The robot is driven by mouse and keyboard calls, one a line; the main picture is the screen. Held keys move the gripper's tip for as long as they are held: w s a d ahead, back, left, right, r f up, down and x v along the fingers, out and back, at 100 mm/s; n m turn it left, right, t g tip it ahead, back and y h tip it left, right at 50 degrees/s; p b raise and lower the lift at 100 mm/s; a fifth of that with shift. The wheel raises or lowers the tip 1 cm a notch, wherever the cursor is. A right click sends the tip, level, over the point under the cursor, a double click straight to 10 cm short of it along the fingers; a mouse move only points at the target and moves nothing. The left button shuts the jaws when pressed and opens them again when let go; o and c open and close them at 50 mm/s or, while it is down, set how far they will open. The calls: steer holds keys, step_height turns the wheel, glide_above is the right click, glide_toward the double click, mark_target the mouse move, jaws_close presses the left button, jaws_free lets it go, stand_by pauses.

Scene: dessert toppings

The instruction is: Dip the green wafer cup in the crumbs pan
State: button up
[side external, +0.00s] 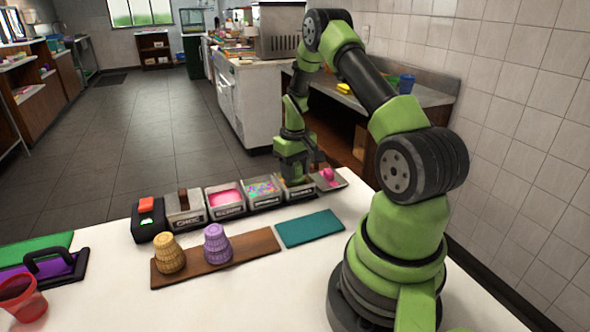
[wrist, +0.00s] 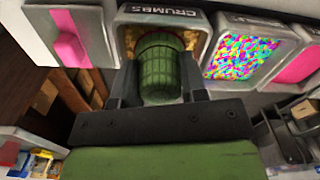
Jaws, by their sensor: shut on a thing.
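My gripper (wrist: 160,84) is shut on the green wafer cup (wrist: 160,62), which sits between its two fingers in the wrist view. The cup is at the opening of the crumbs pan (wrist: 158,13), with tan crumbs showing around its far end. I cannot tell how deep the cup reaches into the crumbs. In the side view my gripper (side external: 294,166) is low over the crumbs pan (side external: 299,194), the right one of the row of pans.
The sprinkles pan (side external: 264,189) and the pink pan (side external: 226,196) stand beside the crumbs pan. A tray with a pink thing (side external: 327,174) is on its other side. Yellow (side external: 169,254) and purple (side external: 217,245) wafer cups stand on a brown board (side external: 254,243). A teal mat (side external: 310,228) is bare.

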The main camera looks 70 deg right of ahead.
mark_target(295, 164)
steer(key=shift+r, duration=0.15)
steer(key=shift+r, duration=1.85)
steer(key=shift+r, duration=2.25)
steer(key=w+a+r+n, duration=0.1)
steer(key=a+r+n, duration=0.1)
steer(key=a, duration=1.1)
steer(key=w+a+r+n, duration=0.1)
steer(key=a+r+n, duration=0.2)
steer(key=a, duration=0.9)
steer(key=shift+a+n, duration=0.4)
steer(key=shift+n, duration=0.1)
steer(key=shift+w, duration=0.1)
